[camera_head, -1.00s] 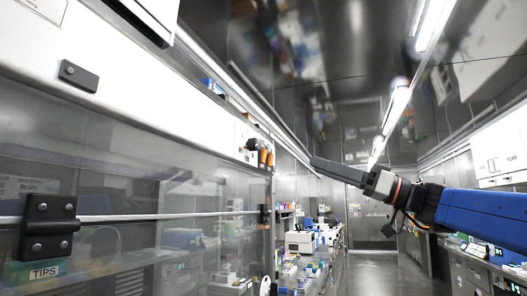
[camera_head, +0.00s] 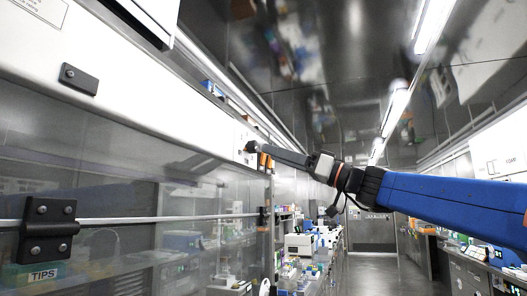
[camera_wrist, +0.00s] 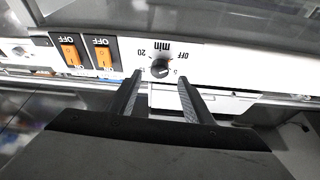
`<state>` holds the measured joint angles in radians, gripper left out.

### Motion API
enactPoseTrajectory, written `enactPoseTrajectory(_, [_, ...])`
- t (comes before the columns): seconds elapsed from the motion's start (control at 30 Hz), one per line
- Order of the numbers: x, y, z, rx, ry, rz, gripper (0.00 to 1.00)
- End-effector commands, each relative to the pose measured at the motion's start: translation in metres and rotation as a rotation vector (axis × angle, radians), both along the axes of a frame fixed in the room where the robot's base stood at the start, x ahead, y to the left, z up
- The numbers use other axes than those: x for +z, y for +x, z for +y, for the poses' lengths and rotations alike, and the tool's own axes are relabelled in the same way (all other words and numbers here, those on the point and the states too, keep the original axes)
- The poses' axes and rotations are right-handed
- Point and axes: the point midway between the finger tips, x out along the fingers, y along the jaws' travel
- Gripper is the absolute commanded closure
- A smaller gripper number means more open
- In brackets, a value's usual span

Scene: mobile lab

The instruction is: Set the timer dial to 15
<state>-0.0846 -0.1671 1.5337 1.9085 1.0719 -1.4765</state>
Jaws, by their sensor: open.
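The timer dial (camera_wrist: 160,68) is a dark round knob on a white panel in the wrist view. Printed marks "20", "min", "OFF" and "5" show around it; other marks are hard to read. In the head view the dial (camera_head: 251,147) is a small dark knob on the cabinet's front, by the tip of my gripper (camera_head: 262,149). In the wrist view my gripper (camera_wrist: 161,88) is open, its two dark fingers on either side of and just short of the dial. The gap between the fingers is empty, and I cannot tell whether either touches the knob.
Two orange switches marked "OFF" (camera_wrist: 69,53) (camera_wrist: 103,55) sit left of the dial. A glass sash (camera_head: 130,190) with a black handle block (camera_head: 48,228) lies below the panel. Benches with lab equipment line the aisle; the floor (camera_head: 372,272) is clear.

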Motion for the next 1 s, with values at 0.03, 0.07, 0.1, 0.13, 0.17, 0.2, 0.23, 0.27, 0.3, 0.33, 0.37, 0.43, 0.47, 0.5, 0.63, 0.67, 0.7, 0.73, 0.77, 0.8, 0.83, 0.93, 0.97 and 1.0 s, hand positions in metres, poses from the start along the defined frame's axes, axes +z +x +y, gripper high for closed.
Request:
enactPoseTrajectory(0.03, [0.002, 0.003, 0.007, 0.002, 0.001, 0.001, 0.54])
enactPoseTrajectory(0.07, [0.004, 0.004, 0.011, 0.003, 0.001, 0.001, 0.54])
enactPoseTrajectory(0.1, [0.006, 0.006, 0.015, 0.003, 0.001, 0.001, 0.54])
enactPoseTrajectory(0.13, [0.007, 0.007, 0.018, 0.002, 0.001, 0.001, 0.54])
enactPoseTrajectory(0.17, [0.009, 0.009, 0.021, 0.002, 0.001, 0.001, 0.54])
enactPoseTrajectory(0.2, [0.010, 0.010, 0.025, 0.003, 0.001, 0.001, 0.54])
enactPoseTrajectory(0.23, [0.012, 0.011, 0.028, 0.002, 0.000, 0.000, 0.54])
enactPoseTrajectory(0.27, [0.013, 0.012, 0.030, 0.001, 0.000, 0.000, 0.54])
enactPoseTrajectory(0.3, [0.014, 0.013, 0.032, 0.000, -0.001, 0.001, 0.54])
enactPoseTrajectory(0.33, [0.014, 0.014, 0.034, 0.000, -0.001, 0.001, 0.54])
enactPoseTrajectory(0.37, [0.015, 0.015, 0.035, 0.001, 0.000, 0.002, 0.54])
enactPoseTrajectory(0.43, [0.016, 0.015, 0.038, 0.000, -0.001, 0.001, 0.54])
enactPoseTrajectory(0.47, [0.016, 0.015, 0.038, 0.000, -0.001, 0.001, 0.54])
enactPoseTrajectory(0.5, [0.016, 0.016, 0.039, 0.000, -0.001, 0.001, 0.54])
enactPoseTrajectory(0.63, [0.017, 0.016, 0.039, 0.000, -0.001, 0.002, 0.54])
enactPoseTrajectory(0.67, [0.017, 0.016, 0.039, 0.000, -0.001, 0.002, 0.54])
enactPoseTrajectory(0.7, [0.017, 0.016, 0.039, 0.000, -0.001, 0.002, 0.54])
enactPoseTrajectory(0.73, [0.017, 0.016, 0.039, 0.000, -0.001, 0.002, 0.54])
enactPoseTrajectory(0.77, [0.017, 0.016, 0.039, 0.000, -0.001, 0.002, 0.58])
enactPoseTrajectory(0.8, [0.017, 0.016, 0.039, 0.000, -0.001, 0.002, 0.68])
enactPoseTrajectory(0.83, [0.017, 0.016, 0.039, 0.000, -0.001, 0.002, 0.75])
enactPoseTrajectory(0.93, [0.017, 0.016, 0.039, 0.000, -0.001, 0.002, 0.95])
enactPoseTrajectory(0.97, [0.017, 0.016, 0.039, 0.000, -0.001, 0.002, 0.95])
enactPoseTrajectory(1.0, [0.017, 0.016, 0.039, 0.000, -0.001, 0.002, 0.95])
